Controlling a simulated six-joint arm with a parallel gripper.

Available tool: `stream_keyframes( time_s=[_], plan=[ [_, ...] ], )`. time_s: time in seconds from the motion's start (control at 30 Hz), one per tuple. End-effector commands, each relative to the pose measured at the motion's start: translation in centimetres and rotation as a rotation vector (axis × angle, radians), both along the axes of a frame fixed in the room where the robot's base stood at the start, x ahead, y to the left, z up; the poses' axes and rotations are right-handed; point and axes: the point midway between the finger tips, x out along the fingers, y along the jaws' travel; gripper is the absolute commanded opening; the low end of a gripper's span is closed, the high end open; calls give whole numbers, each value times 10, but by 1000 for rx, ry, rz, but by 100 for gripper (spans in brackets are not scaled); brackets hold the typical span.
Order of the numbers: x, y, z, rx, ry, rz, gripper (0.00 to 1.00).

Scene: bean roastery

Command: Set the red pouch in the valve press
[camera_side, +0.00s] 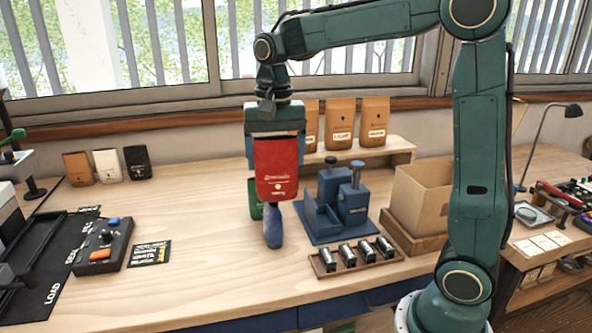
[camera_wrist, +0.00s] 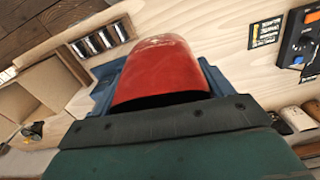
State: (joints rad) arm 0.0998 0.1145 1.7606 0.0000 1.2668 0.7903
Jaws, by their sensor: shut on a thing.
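The red pouch (camera_side: 277,170) hangs upright below my gripper (camera_side: 275,135), which is shut on its top edge. In the side view it appears above the table, left of the blue valve press (camera_side: 328,215). The press stands on a flat blue base with two upright parts and an open-looking front cradle. The pouch hides much of the press there.
A green pouch (camera_side: 256,199) and a dark blue rounded thing (camera_side: 273,228) show behind or below the red pouch. A wooden tray of small dark parts (camera_side: 326,266) lies before the press. A cardboard box (camera_side: 420,195) stands right.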

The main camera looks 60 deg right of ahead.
Motion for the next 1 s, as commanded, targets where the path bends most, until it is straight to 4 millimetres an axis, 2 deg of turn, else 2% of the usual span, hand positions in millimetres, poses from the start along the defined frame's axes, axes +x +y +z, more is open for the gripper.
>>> stream_keyframes(
  time_s=[0.67, 0.77, 1.0],
  plan=[
    [0, 0, 4, 0, -1, 0, 48],
    [1, 0, 12, 0, -3, 0, 48],
    [1, 0, 45, 0, -4, 0, 48]
  ],
)
